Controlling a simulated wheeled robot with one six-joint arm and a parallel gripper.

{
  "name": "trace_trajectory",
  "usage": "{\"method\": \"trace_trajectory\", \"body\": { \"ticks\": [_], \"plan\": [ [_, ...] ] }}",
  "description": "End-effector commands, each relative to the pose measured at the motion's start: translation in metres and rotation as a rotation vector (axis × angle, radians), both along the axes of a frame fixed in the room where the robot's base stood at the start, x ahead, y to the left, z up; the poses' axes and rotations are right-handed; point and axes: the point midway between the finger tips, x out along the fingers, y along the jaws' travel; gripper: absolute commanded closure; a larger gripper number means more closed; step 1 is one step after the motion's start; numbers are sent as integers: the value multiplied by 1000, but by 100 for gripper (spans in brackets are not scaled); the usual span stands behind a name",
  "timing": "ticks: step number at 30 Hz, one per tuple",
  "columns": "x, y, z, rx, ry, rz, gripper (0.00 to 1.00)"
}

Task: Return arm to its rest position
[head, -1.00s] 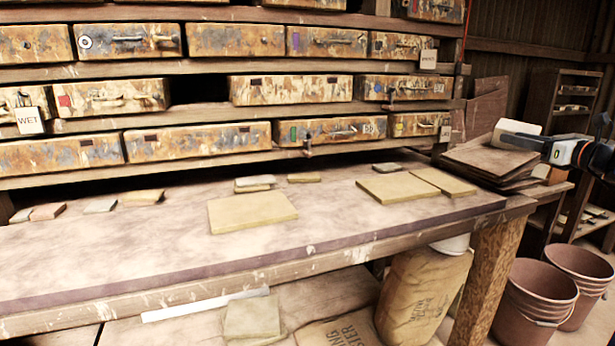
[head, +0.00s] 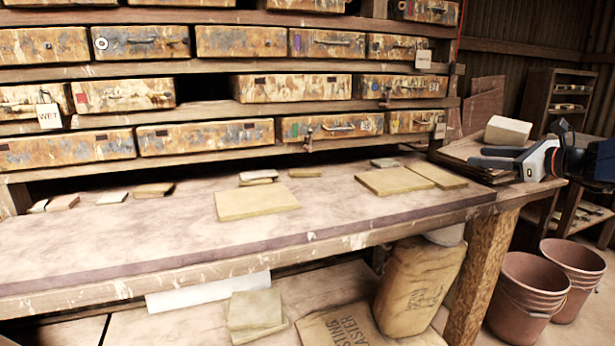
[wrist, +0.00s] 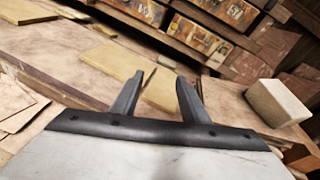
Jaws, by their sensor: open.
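My gripper (head: 490,157) is at the right side of the head view, over the right end of the workbench (head: 110,235). Its two dark fingers point left and stand apart with nothing between them. In the wrist view my gripper (wrist: 158,95) shows the same open, empty fingers, with the bench and drawers beyond. A pale block (head: 508,131) sits on a stack of dark boards (head: 460,150) just behind my gripper. The block also shows in the wrist view (wrist: 277,103), right of the fingers, apart from them.
Flat yellowish tiles (head: 257,202) lie on the bench. Paint-stained drawers (head: 205,135) fill the rack behind, some with tags. Brown buckets (head: 530,285) stand on the floor below my arm at right. A paper sack (head: 420,285) leans under the bench.

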Motion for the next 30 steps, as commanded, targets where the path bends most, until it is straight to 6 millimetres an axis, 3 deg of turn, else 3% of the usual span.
{"method": "trace_trajectory", "body": {
  "ticks": [5, 9, 15, 22, 27, 30],
  "plan": [
    [-31, 65, -31, -228, 26, 138, 59],
    [-77, 126, -70, -507, 34, 314, 59],
    [-156, 182, -130, -918, 2, 605, 59],
    [-246, 204, -192, -1380, -95, 966, 59],
    [-301, 197, -229, -1703, -200, 1236, 59],
    [-323, 188, -245, -1856, -257, 1373, 59]
  ]
}}
